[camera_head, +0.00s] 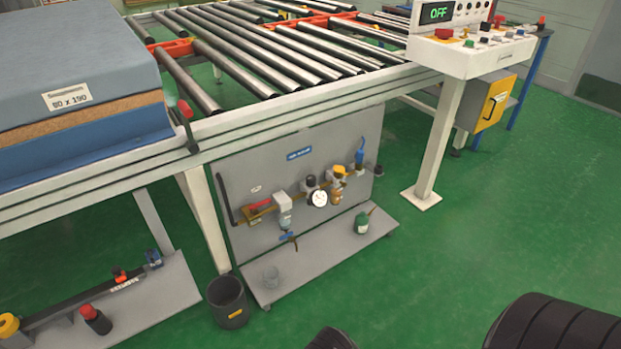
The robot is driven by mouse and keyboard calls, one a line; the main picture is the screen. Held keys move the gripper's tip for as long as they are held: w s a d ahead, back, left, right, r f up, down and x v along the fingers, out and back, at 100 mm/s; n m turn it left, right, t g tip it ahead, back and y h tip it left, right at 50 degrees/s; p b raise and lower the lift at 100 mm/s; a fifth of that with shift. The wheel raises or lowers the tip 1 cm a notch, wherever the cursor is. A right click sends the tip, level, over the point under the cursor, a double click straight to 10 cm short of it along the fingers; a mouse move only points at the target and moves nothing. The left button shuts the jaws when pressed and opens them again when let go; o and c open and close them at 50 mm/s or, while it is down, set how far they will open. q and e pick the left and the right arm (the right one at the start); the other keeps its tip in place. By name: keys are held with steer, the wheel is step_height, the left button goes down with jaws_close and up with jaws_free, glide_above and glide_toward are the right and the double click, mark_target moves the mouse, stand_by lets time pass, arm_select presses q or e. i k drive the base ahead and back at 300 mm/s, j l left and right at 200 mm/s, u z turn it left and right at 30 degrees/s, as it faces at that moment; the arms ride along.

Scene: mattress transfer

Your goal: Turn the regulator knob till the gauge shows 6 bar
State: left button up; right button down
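A grey upright panel (350,135) under the roller conveyor carries a row of air fittings. A small round gauge (318,198) with a white face sits near the middle of the row; its needle and numbers are too small to read. A black knob (311,181) stands just above the gauge and looks like the regulator knob. To its left are a red lever (260,205) and a white-topped unit with a clear bowl (285,218). To its right are a yellow-topped fitting (339,171) and a blue one (360,155).
A green bottle (361,224) and a clear cup (271,277) stand on the panel's base shelf (325,252). A black bin (228,303) is left of it. The conveyor frame (300,112) overhangs the panel. A control console (470,57) reads OFF.

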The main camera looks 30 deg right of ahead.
mark_target(310, 180)
steer(key=i+l, duration=0.35)
steer(key=l, duration=0.15)
steer(key=i+l, duration=0.35)
steer(key=l, duration=0.15)
steer(key=i+l, duration=0.35)
steer(key=l, duration=0.15)
steer(key=i+l, duration=0.35)
steer(key=l, duration=0.15)
